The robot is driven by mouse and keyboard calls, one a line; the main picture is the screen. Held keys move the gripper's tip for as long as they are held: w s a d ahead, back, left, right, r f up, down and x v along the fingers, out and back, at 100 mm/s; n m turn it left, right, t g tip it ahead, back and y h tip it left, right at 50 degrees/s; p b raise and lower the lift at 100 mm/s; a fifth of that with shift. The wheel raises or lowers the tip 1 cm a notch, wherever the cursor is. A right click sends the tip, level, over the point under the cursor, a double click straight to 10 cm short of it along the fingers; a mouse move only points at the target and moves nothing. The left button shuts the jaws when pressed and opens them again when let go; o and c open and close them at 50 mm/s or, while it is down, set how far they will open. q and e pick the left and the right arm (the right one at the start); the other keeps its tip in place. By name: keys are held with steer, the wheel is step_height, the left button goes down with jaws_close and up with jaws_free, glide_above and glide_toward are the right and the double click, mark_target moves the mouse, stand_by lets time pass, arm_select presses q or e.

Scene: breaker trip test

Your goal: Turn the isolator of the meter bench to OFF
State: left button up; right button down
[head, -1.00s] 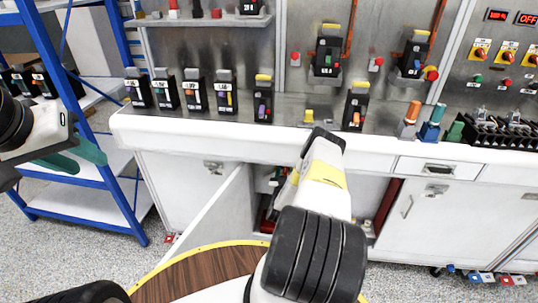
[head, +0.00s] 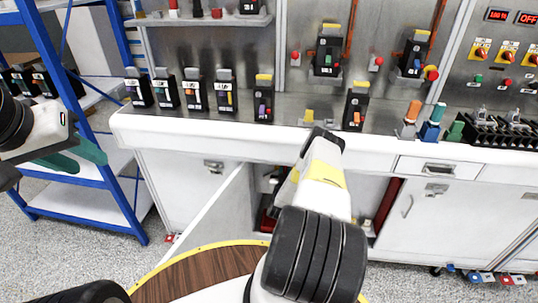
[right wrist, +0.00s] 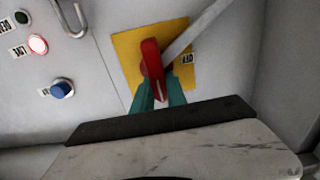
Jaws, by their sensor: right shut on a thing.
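The isolator shows in the right wrist view as a red handle (right wrist: 151,62) on a yellow plate (right wrist: 128,50). The handle stands nearly upright in that picture, tilted a little. A small label (right wrist: 187,59) sits to its right, its lettering hard to read. My right gripper (right wrist: 159,90) is shut on the handle's lower part, with green fingers on both sides. In the head view my right arm reaches to the bench front and its fingers and the isolator are hidden. My left gripper (head: 80,158), with green fingers apart, is empty at the left edge.
Green, red and blue buttons (right wrist: 62,87) and a metal loop handle (right wrist: 70,20) lie left of the isolator. A pale bar (right wrist: 195,28) slants up from the plate. The meter bench (head: 200,128) carries several breakers; a blue rack (head: 85,90) stands left, close to my left gripper.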

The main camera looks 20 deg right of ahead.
steer(key=shift+a, duration=0.1)
steer(key=shift+w+a+f+n, duration=0.15)
steer(key=shift+a+f+n, duration=0.15)
steer(key=shift+n, duration=2.65)
steer(key=shift+w+a+f+n, duration=0.2)
steer(key=shift+f+n, duration=0.2)
steer(key=shift+n, duration=2.5)
steer(key=shift+w+a+f+n, duration=0.1)
steer(key=shift+a+f+n, duration=0.2)
steer(key=shift+n, duration=2.65)
steer(key=shift+f, duration=0.1)
steer(key=c, duration=1.3)
jaws_free()
steer(key=shift+c, duration=0.2)
